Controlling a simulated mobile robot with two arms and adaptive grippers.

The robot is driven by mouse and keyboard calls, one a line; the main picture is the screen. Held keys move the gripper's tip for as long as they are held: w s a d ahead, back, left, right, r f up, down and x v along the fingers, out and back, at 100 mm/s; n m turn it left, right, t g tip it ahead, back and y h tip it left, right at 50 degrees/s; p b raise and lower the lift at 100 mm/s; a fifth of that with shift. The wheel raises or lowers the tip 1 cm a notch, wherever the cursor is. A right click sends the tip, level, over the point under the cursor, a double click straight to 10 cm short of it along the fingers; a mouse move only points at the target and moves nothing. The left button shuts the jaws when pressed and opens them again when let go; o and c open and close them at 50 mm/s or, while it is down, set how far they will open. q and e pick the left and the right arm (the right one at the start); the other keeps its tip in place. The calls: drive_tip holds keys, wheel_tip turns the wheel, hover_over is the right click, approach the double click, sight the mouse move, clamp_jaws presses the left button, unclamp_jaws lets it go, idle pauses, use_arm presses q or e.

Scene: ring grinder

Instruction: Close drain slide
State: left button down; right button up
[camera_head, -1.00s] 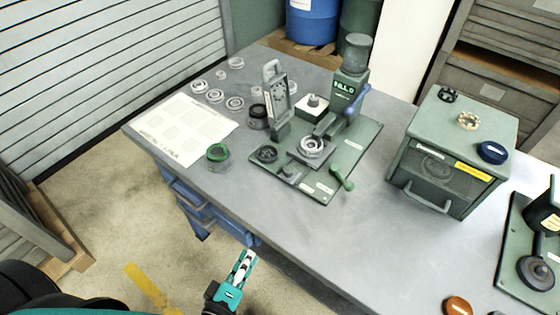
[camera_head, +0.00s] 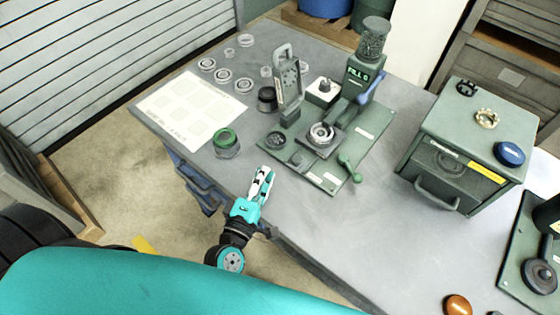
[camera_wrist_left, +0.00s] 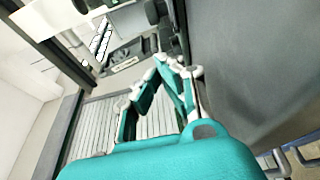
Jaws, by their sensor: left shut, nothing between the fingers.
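The grinder machine (camera_head: 362,78) stands on a green base plate (camera_head: 368,145) on the table, with a clear hopper on top and a lit display. A round cup with a ring (camera_head: 321,134) sits at its front. A small knob (camera_head: 298,158) and a green-handled lever (camera_head: 348,168) are near the plate's front edge. I cannot tell for sure which part is the drain slide. My left gripper (camera_head: 265,174) is shut and empty, near the table's front edge, short of the base plate. Its fingers also show in the left wrist view (camera_wrist_left: 177,72). My right gripper is out of view.
A grey-green cabinet (camera_head: 432,150) with a drawer handle stands to the right. A green-rimmed jar (camera_head: 227,141), a white sheet (camera_head: 189,110) and several metal rings lie to the left. Blue drawers (camera_head: 195,183) hang under the table's front. The table between plate and cabinet is clear.

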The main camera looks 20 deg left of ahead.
sight(289, 165)
use_arm(q)
drive_tip(key=w+d, duration=0.1)
drive_tip(key=w+d+p, duration=0.1)
drive_tip(key=w, duration=0.1)
drive_tip(key=shift+w+r, duration=0.1)
drive_tip(key=shift+w, duration=0.1)
drive_tip(key=shift+w+d, duration=0.25)
drive_tip(key=shift+d, duration=0.15)
drive_tip(key=shift+w, duration=0.1)
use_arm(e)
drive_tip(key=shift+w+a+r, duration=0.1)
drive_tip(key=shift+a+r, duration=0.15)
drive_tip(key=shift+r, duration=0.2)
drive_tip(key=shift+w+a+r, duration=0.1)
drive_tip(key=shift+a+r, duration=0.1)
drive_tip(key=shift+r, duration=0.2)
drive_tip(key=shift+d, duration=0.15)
use_arm(q)
drive_tip(key=shift+w, duration=0.15)
drive_tip(key=w, duration=0.1)
drive_tip(key=w+d, duration=0.1)
drive_tip(key=w, duration=0.1)
drive_tip(key=shift+w+d, duration=0.1)
drive_tip(key=shift+d, duration=0.05)
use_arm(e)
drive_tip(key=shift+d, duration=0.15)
